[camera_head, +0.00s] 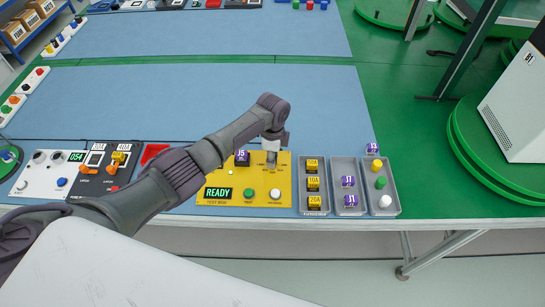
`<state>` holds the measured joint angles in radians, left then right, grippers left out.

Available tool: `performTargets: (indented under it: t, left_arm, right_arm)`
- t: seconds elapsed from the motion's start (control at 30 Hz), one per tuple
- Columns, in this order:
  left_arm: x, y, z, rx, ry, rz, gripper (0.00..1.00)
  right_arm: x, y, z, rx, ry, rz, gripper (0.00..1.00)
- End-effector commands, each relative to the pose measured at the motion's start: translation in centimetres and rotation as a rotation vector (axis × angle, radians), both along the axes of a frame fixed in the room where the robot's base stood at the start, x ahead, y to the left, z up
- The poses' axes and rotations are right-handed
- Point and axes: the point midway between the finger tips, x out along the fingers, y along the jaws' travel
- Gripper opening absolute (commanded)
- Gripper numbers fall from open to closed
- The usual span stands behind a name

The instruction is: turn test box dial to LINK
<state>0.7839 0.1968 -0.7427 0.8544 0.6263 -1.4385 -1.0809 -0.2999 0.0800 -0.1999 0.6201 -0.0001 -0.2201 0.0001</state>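The yellow test box (265,205) lies on the blue bench mat. My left gripper (271,163) points down over the box's upper right, where small dial labels show. The gripper covers the dial, so its pointer cannot be read. I cannot tell whether the fingers touch or grip it. My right gripper is not in view.
Grey trays (346,210) right of the box hold yellow blocks, purple blocks and coloured caps.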

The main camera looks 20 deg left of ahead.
Motion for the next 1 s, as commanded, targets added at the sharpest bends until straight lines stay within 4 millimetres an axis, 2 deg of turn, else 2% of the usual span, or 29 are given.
performTargets:
  t: [0.07,0.33,0.47,0.57,0.9,1.0]
  left_arm:
    - [0.0,0.0,0.0,0.000,0.000,0.001,0.52]
    - [-0.1,0.0,0.0,0.000,0.001,0.001,0.52]
    - [0.0,0.0,0.7,-0.001,-0.001,0.000,0.52]
    - [0.1,0.0,2.2,-0.001,-0.003,0.001,0.52]
    - [0.1,0.0,9.3,-0.001,-0.003,0.000,0.52]
    - [0.1,0.0,10.7,0.000,-0.002,0.001,0.52]
  right_arm:
    - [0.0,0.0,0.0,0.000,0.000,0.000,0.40]
    - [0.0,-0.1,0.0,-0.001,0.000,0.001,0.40]
    - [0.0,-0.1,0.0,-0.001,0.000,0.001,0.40]
    - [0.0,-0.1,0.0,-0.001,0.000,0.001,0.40]
    - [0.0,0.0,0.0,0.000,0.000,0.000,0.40]
    - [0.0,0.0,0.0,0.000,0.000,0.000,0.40]
